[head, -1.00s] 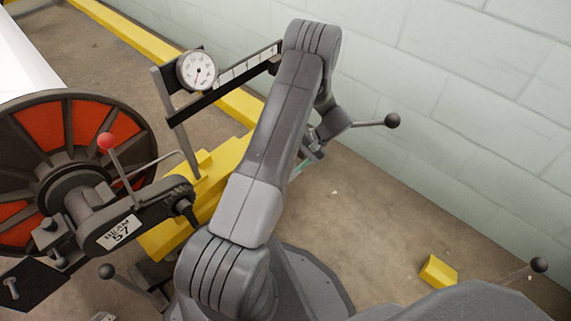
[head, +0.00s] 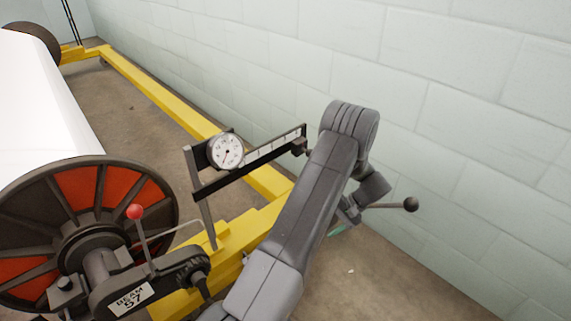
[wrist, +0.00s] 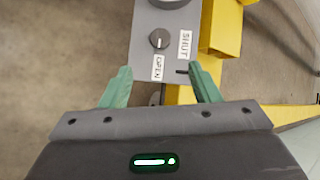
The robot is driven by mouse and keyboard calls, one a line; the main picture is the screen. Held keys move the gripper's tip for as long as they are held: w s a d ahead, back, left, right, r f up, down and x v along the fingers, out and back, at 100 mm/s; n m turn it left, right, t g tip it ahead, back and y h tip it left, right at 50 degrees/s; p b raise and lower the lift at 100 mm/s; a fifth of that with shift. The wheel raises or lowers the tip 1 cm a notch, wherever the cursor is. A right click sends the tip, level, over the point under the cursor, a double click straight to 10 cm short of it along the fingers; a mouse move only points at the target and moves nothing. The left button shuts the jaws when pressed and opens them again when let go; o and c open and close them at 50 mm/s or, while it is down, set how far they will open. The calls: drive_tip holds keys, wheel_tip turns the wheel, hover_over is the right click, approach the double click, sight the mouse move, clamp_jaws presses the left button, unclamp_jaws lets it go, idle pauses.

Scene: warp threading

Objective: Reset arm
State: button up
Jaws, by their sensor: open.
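My arm (head: 310,200) rises from the bottom of the head view, bends at a high elbow and folds down on its far side. My gripper (wrist: 160,67) has two green fingers, spread apart in the wrist view with nothing held between them. Beyond the fingers is a grey panel (wrist: 150,75) with a dark knob (wrist: 159,39) and labels reading SHUT and OPEN. The fingers seem apart from the knob. In the head view my gripper is mostly hidden behind the arm; only a bit of green shows.
A large beam with an orange and black flange (head: 85,230) stands at left. A red-knobbed lever (head: 135,212) and a dial gauge (head: 225,152) on a scaled bar stand near my arm. A yellow frame (head: 150,90) runs along the pale block wall (head: 450,100). Bare floor lies at lower right.

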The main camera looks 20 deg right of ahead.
drive_tip(key=b+x, duration=0.3)
drive_tip(key=x, duration=1)
drive_tip(key=shift+a+f+b, duration=0.1)
drive_tip(key=shift+f+b, duration=0.05)
drive_tip(key=shift+b, duration=0.15)
